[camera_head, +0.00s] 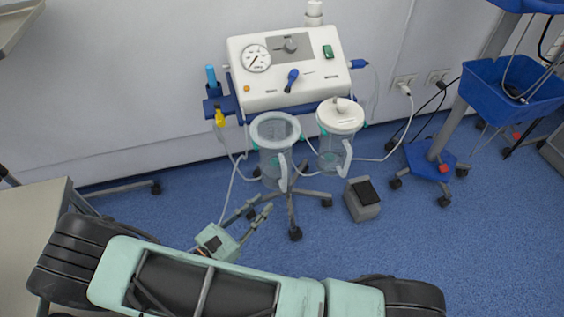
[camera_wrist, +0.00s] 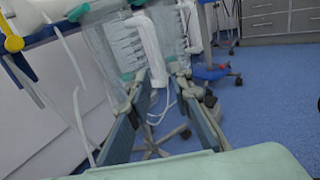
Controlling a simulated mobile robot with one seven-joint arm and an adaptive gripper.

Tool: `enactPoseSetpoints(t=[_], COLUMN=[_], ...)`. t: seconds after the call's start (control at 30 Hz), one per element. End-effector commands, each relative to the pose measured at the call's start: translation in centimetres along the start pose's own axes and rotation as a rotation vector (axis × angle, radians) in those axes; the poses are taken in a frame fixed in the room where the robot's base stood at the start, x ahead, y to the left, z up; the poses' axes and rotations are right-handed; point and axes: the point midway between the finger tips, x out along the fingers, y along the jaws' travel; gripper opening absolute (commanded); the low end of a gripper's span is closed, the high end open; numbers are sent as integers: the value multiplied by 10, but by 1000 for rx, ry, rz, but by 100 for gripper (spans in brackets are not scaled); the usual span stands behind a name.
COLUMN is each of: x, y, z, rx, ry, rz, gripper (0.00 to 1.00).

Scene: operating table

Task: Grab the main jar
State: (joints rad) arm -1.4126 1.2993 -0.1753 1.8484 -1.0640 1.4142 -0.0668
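Two clear suction jars hang below the white suction unit. The left jar (camera_head: 272,155) has a greyish translucent top and a handle facing front; the right jar (camera_head: 334,150) has a white lid. The frames do not label which is the main jar. My gripper (camera_head: 258,207) is open and empty, below and in front of the left jar. In the wrist view my gripper's two fingers (camera_wrist: 160,80) are apart. The graduated left jar (camera_wrist: 118,45) and its pale handle (camera_wrist: 150,48) show beyond the fingertips.
The white suction unit (camera_head: 285,75) stands on a wheeled stand against the wall, with thin tubes hanging around the jars. A grey foot pedal (camera_head: 362,198) lies on the floor right of the stand. A blue wheeled cart (camera_head: 430,160) stands at right. Blue floor is clear at lower right.

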Motion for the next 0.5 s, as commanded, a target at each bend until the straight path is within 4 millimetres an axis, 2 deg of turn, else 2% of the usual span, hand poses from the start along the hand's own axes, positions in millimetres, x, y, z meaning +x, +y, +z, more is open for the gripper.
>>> enactPoseSetpoints(t=[0.17, 0.33, 0.5], x=[17, 45, 58], y=[-1, -1, 0], z=[-1, -1, 0], rx=[-18, -16, -15], ry=[-12, -10, -9], rz=[5, 4, 5], gripper=[20, 20, 20])
